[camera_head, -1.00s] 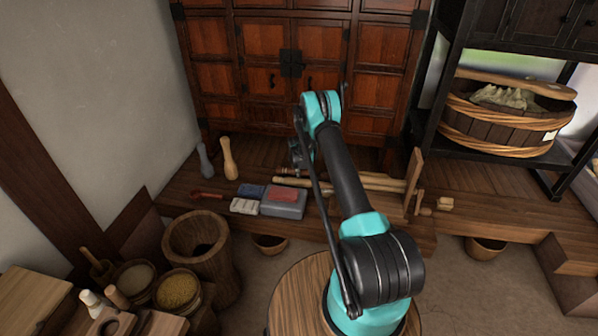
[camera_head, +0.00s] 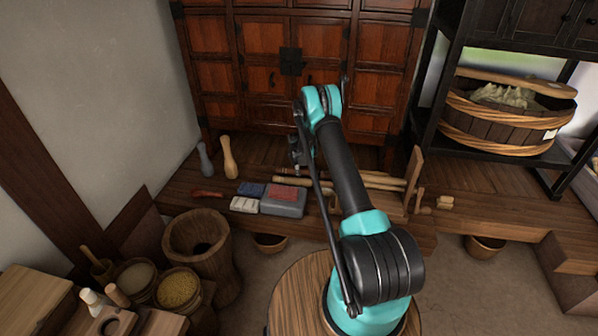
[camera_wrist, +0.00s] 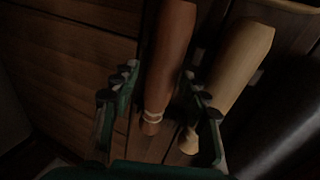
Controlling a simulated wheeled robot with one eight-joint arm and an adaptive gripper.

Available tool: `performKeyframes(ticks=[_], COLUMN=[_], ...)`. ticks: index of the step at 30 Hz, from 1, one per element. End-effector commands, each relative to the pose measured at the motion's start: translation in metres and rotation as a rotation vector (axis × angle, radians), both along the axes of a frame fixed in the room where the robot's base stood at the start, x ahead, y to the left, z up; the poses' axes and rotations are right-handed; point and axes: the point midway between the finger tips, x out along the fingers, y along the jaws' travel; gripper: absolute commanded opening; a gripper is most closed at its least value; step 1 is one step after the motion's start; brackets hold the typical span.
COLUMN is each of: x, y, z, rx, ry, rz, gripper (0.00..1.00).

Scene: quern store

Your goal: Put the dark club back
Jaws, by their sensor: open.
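In the wrist view a dark reddish-brown club (camera_wrist: 168,55) with a pale band near its narrow end lies between the two fingers of my gripper (camera_wrist: 160,80). My gripper is open, and I see no clear contact with the club. A pale wooden club (camera_wrist: 236,65) lies just right of the right finger. In the head view my gripper (camera_head: 300,155) is over the wooden platform before the cabinet, partly hidden by my arm. I cannot make out the dark club under it there. A pale rod (camera_head: 290,181) lies just below it.
A grey club (camera_head: 204,160) and a pale club (camera_head: 229,158) stand upright at the left by the wall. A grey box (camera_head: 284,204) and small blocks lie in front. An upright wooden board (camera_head: 413,178) stands right of my arm. The cabinet (camera_head: 300,60) closes off the back.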

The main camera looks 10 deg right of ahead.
Motion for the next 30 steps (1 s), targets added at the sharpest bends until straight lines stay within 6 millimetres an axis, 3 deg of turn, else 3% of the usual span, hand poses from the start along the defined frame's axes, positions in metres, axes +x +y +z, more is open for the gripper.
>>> performKeyframes(ticks=[15,26,30], x=[-0.031,-0.044,-0.063], y=[0.007,0.008,0.002], z=[0.084,0.116,0.153], rx=[0.000,0.008,0.039], ry=[0.000,-0.002,-0.008], rz=[0.001,-0.018,-0.089], gripper=[0.45,0.45,0.45])
